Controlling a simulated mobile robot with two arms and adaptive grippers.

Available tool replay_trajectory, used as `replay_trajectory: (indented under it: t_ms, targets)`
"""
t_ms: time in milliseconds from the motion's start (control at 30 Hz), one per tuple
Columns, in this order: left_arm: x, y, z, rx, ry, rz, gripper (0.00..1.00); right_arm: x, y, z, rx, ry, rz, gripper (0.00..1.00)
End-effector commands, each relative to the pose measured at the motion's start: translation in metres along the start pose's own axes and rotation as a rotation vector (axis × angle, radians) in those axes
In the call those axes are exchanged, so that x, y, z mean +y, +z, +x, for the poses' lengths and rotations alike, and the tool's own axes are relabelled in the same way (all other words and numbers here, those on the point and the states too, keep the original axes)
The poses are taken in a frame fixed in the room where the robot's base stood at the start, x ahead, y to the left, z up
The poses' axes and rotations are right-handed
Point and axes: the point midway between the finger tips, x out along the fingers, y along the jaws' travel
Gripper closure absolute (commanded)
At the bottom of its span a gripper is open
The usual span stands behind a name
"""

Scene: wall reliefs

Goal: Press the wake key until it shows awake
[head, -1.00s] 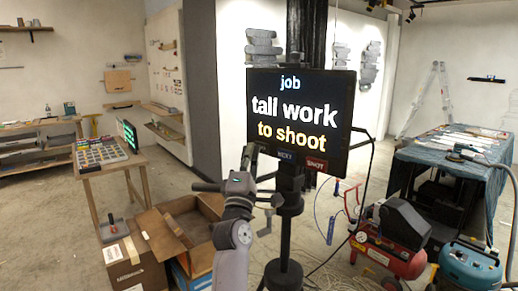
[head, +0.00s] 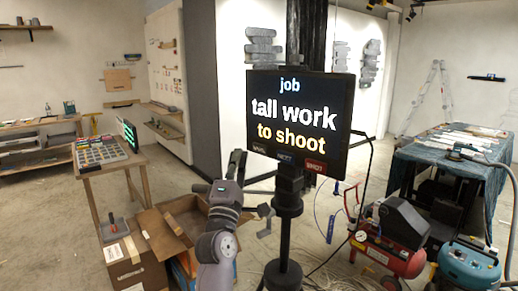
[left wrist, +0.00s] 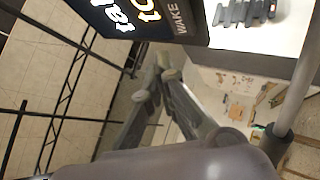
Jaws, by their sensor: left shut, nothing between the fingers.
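The black screen (head: 338,118) on a dark stand reads "job", "tall work", "to shoot". Along its lower edge sit the dark wake key (head: 260,149), a blue NEXT key (head: 285,157) and a red SHOT key (head: 315,166). My left gripper (head: 238,156) is shut and empty, just left of and slightly below the wake key, with a gap in the picture. In the left wrist view the WAKE label (left wrist: 176,17) shows sideways at the screen's edge, above my shut fingers (left wrist: 164,66). My right gripper is not in view.
The screen's stand column (head: 286,215) rises close right of my left arm. A cardboard box (head: 185,222) and a table of small colored items (head: 104,152) are at left. A red compressor (head: 392,250) and a cloth-covered table (head: 450,150) are at right.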

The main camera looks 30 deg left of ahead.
Motion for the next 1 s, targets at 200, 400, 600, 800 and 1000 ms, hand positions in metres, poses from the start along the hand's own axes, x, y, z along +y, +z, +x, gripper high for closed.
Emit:
replay_trajectory:
  t_ms: [200, 400, 600, 800, 1000]
  targets:
    - [0.010, -0.010, -0.013, 0.000, 0.000, 0.000, 1.00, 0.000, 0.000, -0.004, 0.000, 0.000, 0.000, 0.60]
    - [0.012, -0.012, -0.016, -0.001, -0.001, -0.001, 1.00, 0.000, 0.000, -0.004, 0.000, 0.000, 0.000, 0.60]
    - [0.012, -0.012, -0.016, 0.000, 0.000, -0.001, 1.00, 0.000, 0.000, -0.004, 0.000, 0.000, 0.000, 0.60]
    - [0.012, -0.012, -0.016, 0.000, 0.000, -0.001, 1.00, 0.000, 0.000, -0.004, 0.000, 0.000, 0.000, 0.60]
    - [0.012, -0.011, -0.016, 0.000, 0.000, -0.001, 1.00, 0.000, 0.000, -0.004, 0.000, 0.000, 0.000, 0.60]
